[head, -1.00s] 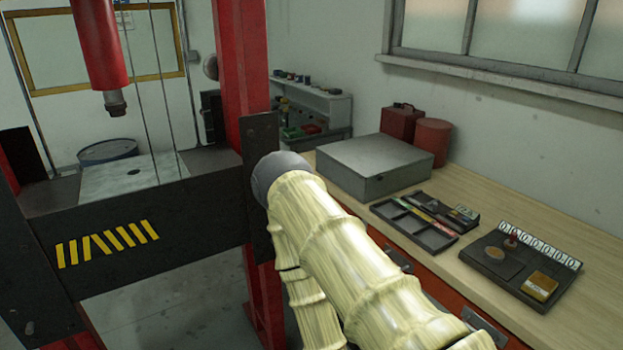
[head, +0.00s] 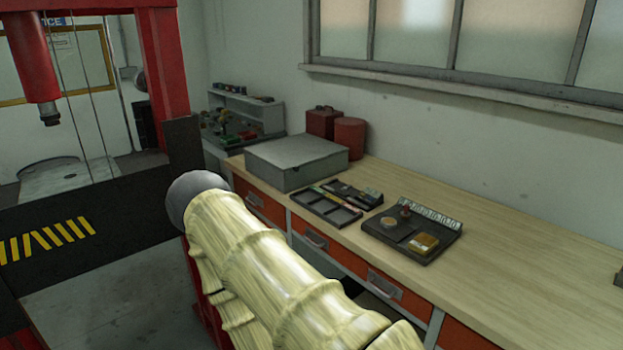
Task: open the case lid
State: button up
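The case is a flat grey metal box (head: 297,163) on the left end of the wooden workbench, in the head view. Its lid (head: 296,150) looks closed. My arm, in a cream ribbed cover, reaches across the lower middle of the view, in front of the bench and apart from the case. My gripper does not show, so I cannot tell whether it is open or shut. Any handle or latch on the case is too small to make out.
On the workbench (head: 520,245) are a black compartment tray (head: 325,208), a dark board (head: 440,250) with small items, and red containers (head: 349,134) behind the case. A red press frame (head: 165,60) stands left. The bench's right part is mostly clear.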

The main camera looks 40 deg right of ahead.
aim_at(294, 152)
jog(key=z, duration=0.05)
jog(key=k, duration=0.1)
jog(key=z, duration=1)
